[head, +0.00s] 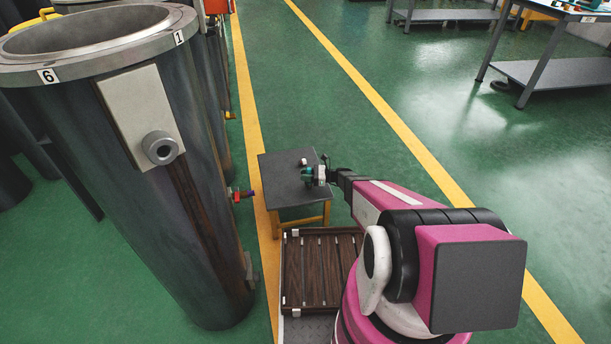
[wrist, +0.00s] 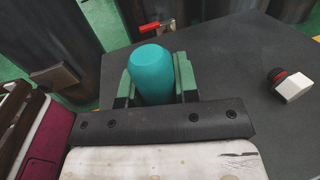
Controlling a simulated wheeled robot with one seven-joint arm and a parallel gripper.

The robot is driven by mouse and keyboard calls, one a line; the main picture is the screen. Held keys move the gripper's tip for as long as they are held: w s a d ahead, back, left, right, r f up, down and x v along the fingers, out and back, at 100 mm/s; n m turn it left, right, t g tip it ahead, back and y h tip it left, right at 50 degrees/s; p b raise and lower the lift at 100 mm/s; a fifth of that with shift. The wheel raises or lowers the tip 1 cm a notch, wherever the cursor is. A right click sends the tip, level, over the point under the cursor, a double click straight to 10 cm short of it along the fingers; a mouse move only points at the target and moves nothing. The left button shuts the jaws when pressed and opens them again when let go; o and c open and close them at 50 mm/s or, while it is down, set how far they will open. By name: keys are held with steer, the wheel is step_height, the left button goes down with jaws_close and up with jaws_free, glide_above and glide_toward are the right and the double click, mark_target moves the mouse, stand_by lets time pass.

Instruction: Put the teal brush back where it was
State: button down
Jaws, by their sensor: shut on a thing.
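The teal brush (wrist: 153,68) shows in the wrist view as a rounded teal body, with its lower end hidden by my gripper. My gripper (wrist: 155,88) is shut on it, with a green finger on each side. In the head view my gripper (head: 318,175) is over the right part of a small dark-topped table (head: 283,187), and the brush (head: 308,174) is a small teal patch at its tip. The table top also fills much of the wrist view (wrist: 225,65). I cannot tell whether the brush touches the table.
A small white block with a black and red end (wrist: 291,86) lies on the table, right of the brush. A large flanged cylinder (head: 150,210) stands at left, with a red-handled valve (head: 242,195) near the table. A slatted brown tray (head: 290,270) is in front.

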steer(key=shift+f, duration=0.2)
steer(key=c, duration=0.8)
jaws_free()
steer(key=shift+d, duration=0.1)
steer(key=d, duration=1)
steer(key=shift+s+d, duration=0.3)
steer(key=shift+s, duration=0.1)
